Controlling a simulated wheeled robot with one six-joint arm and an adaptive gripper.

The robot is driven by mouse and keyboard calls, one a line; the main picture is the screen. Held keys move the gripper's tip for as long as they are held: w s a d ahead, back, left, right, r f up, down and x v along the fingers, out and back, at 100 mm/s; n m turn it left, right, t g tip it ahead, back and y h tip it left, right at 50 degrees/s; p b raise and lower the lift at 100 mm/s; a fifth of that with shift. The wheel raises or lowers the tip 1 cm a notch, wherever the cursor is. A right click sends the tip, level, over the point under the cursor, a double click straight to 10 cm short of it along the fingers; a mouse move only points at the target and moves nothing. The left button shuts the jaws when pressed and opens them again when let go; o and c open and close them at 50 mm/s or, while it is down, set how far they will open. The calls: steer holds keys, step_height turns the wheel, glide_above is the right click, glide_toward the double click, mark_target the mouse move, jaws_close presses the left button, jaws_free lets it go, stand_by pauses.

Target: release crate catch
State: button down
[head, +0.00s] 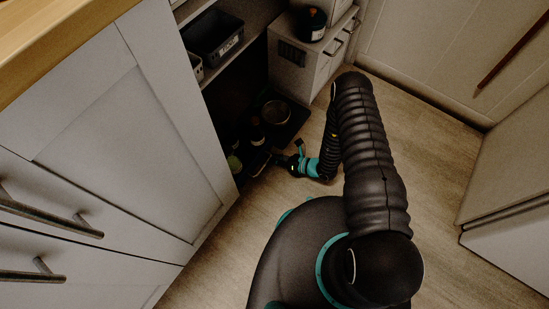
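My gripper (280,161) is low near the floor, at the mouth of the dark lower shelf space. Its fingers are dark and small here, and I cannot tell whether they are open or shut, or touching anything. A black crate (213,40) sits on the shelf above and to the left. Dark bottles (256,134) stand low in the shadow close to my gripper, and I cannot make out whether a crate holds them. No catch can be made out.
A white cabinet with bar handles (120,130) fills the left. A round pan or bowl (275,112) rests low in the shelf space. A white drawer unit (305,60) with a dark jar (311,24) stands behind. The wooden floor (440,210) at right is clear.

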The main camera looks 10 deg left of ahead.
mark_target(263, 156)
steer(key=shift+f+b, duration=0.1)
steer(key=shift+b, duration=0.3)
steer(key=shift+s+a+m+g+b, duration=0.1)
steer(key=shift+s+m+g+b, duration=0.1)
steer(key=shift+m+g+b, duration=0.7)
steer(key=m+y+b, duration=0.1)
steer(key=b, duration=0.1)
steer(key=m+b, duration=0.1)
steer(key=b, duration=0.1)
steer(key=shift+s+a+r+y, duration=0.1)
steer(key=shift+s+r+y, duration=0.2)
steer(key=shift+r+y, duration=0.1)
steer(key=m+b, duration=0.1)
steer(key=r+m+y+b, duration=0.1)
steer(key=m, duration=0.1)
steer(key=shift+s+a+g, duration=0.1)
steer(key=shift+s+g, duration=0.05)
steer(key=shift+g, duration=0.25)
steer(key=shift+r+m+y+b, duration=0.25)
steer(key=shift+m+y+b, duration=0.05)
steer(key=shift+m, duration=0.35)
steer(key=shift+r+m+y+b, duration=0.2)
steer(key=shift+m+y+b, duration=0.1)
steer(key=shift+m, duration=0.35)
steer(key=c, duration=1.2)
jaws_free()
steer(key=shift+r, duration=0.1)
